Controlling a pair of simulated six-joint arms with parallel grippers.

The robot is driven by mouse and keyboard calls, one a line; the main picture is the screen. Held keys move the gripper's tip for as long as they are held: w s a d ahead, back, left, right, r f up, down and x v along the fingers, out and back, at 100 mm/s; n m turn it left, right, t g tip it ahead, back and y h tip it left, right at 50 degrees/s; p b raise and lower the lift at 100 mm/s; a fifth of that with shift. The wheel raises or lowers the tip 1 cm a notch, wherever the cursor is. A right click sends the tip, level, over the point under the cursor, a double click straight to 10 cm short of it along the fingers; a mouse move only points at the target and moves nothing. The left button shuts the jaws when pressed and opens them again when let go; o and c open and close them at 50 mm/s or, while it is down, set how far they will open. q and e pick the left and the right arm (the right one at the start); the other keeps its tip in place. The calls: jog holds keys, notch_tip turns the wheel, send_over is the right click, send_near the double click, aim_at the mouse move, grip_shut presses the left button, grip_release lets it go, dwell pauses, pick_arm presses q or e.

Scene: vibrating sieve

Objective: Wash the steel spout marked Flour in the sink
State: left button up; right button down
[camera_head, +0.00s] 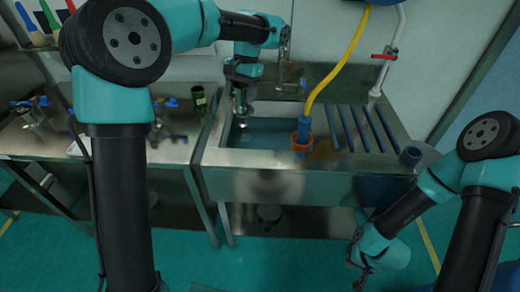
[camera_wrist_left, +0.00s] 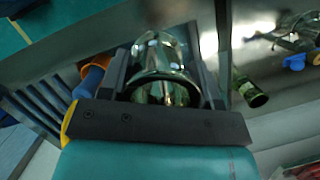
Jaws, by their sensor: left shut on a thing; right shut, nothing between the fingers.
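My left gripper (camera_head: 241,92) is over the left part of the sink (camera_head: 236,158), shut on a shiny steel spout (camera_head: 242,107). In the left wrist view the spout (camera_wrist_left: 163,62) sits between the two fingers with its round opening towards the camera. I cannot read any marking on it. Bluish water (camera_head: 270,135) shows in the basin below the spout; I cannot tell whether the spout touches it. My right gripper (camera_head: 358,260) is shut and empty, low in front of the sink on the right.
Blue bars (camera_head: 365,130) cover the drainboard on the right. A dark green bottle (camera_head: 199,100) and steel parts with blue handles (camera_head: 30,108) stand on the left bench.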

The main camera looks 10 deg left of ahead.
pick_arm(q)
jog(key=shift+r, duration=3.2)
jog(key=shift+f, duration=0.1)
jog(key=w+f, duration=0.3)
jog(key=f, duration=0.7)
jog(key=w+f, duration=0.3)
jog(key=f, duration=0.8)
jog(key=w+f, duration=0.3)
jog(key=f, duration=0.7)
jog(key=shift+f, duration=0.4)
